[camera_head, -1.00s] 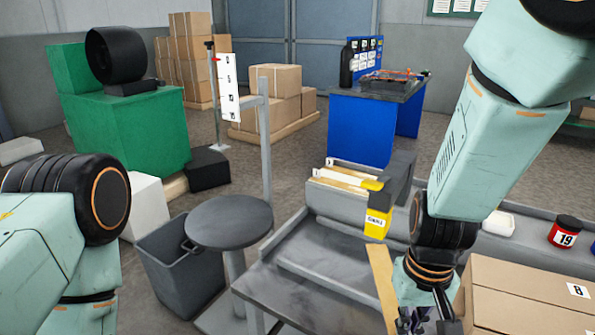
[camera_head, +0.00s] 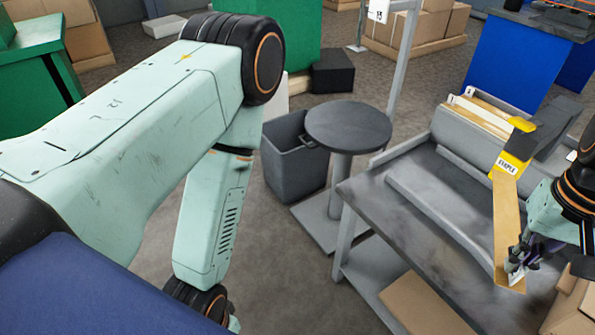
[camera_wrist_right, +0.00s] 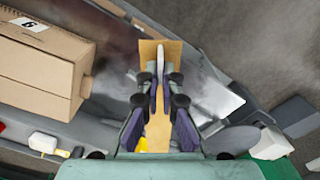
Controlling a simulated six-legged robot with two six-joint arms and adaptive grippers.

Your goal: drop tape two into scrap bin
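The scrap bin appears to be the dark grey open bin (camera_head: 293,172) on the floor, left of the bench in the head view. My right gripper (camera_head: 518,264) is over the lower part of a tan strip (camera_head: 508,215) at the bench, far right of the bin. In the right wrist view its fingers (camera_wrist_right: 160,82) are close together around a thin pale piece (camera_wrist_right: 160,60), seen edge-on above the tan strip (camera_wrist_right: 158,132). No number shows on the piece, so I cannot tell if it is tape two. My left arm comes in from the left; its fingers are out of frame.
A round dark stool-like stand (camera_head: 348,126) is between bin and bench (camera_head: 395,225). A cardboard box (camera_head: 425,305) is low by the bench. Floor in front of the bin is clear.

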